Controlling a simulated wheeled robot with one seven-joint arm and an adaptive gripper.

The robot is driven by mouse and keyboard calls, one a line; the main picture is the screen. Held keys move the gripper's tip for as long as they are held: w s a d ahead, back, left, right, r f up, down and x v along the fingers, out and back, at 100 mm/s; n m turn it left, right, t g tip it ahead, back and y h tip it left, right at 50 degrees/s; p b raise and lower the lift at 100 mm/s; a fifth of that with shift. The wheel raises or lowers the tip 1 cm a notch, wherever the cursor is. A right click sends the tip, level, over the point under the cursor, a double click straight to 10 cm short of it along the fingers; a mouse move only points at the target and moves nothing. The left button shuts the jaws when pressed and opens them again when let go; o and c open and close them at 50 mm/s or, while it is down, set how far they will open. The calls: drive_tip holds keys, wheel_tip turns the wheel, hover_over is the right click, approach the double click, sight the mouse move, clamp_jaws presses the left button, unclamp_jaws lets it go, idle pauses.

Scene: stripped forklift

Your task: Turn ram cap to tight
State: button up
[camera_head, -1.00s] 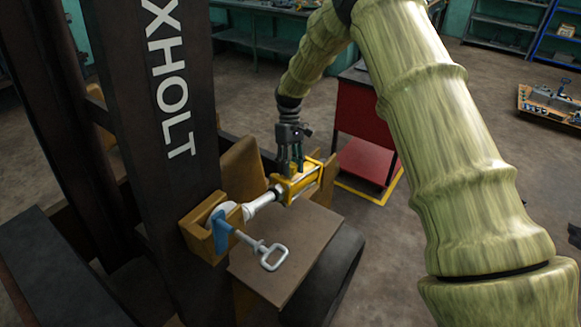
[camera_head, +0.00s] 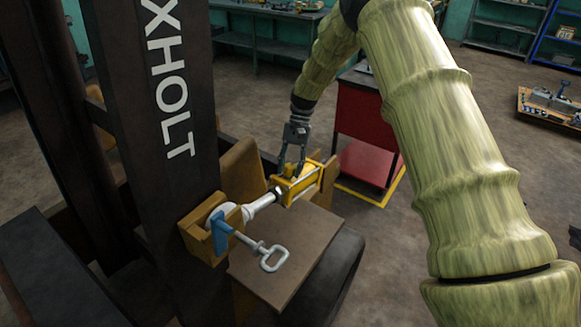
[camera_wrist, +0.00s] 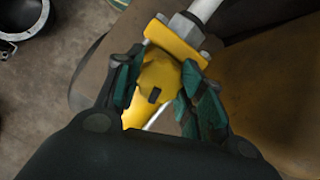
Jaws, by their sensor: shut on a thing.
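In the wrist view a rounded yellow piece with a dark mark, apparently the ram cap (camera_wrist: 152,88), lies between my fingers. My gripper (camera_head: 291,170) points down onto the ram from above. In the wrist view its teal fingers (camera_wrist: 162,72) sit on both sides of the yellow piece, shut on it. The cap itself is too small to make out in the head view, and the wrist housing hides its near side.
A blue fitting (camera_head: 220,230) and a pin with a loop handle (camera_head: 273,257) stick out at the bracket, left of my gripper. The dark mast (camera_head: 160,90) rises on the left. A red cabinet (camera_head: 365,120) stands behind on the right.

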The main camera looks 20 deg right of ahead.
drive_tip(key=shift+d+m, duration=0.1)
drive_tip(key=shift+m, duration=1)
drive_tip(key=shift+y, duration=0.3)
drive_tip(key=o, duration=1)
drive_tip(key=v, duration=1.2)
drive_tip(key=shift+s, duration=0.15)
